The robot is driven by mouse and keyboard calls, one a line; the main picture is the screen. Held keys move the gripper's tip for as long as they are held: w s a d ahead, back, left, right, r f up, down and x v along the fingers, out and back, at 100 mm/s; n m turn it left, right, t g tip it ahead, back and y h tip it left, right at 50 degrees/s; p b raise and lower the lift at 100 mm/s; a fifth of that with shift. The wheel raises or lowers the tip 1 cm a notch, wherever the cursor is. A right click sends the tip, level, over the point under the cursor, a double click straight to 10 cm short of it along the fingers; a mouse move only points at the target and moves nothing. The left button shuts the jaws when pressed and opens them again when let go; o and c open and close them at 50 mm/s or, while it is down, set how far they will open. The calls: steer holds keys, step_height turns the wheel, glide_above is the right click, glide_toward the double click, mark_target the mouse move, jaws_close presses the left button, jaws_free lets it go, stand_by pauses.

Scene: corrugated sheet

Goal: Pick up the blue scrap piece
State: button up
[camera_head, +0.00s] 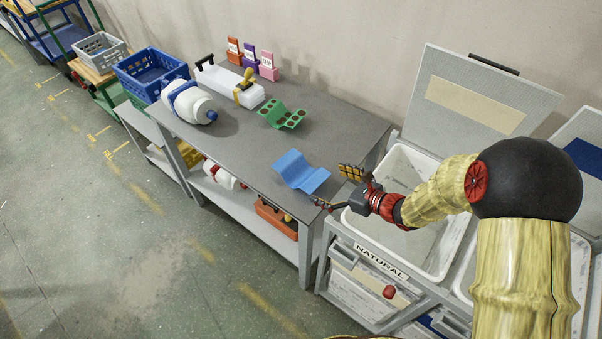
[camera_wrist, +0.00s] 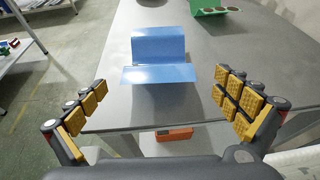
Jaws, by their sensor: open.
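The blue scrap piece (camera_head: 301,172) is a bent, corrugated sheet lying on the grey table (camera_head: 235,135) near its front right end. It also shows in the wrist view (camera_wrist: 160,58), centred ahead of my gripper and standing in a stepped fold. My gripper (camera_head: 336,188) is open and empty at the right end of the table, to the right of the blue piece and apart from it. In the wrist view the two padded fingers (camera_wrist: 165,108) are spread wide, one on each side of the blue piece's line, and do not touch it.
An open bin labelled NATURAL (camera_head: 385,262) stands right of the table, under my arm.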

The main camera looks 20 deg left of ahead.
mark_target(315, 179)
steer(key=b+x, duration=0.2)
steer(key=x, duration=0.3)
steer(key=shift+s+f, duration=0.15)
steer(key=shift+s, duration=0.05)
steer(key=shift+w+a, duration=0.15)
steer(key=shift+a, duration=0.15)
steer(key=c, duration=0.3)
steer(key=c, duration=1)
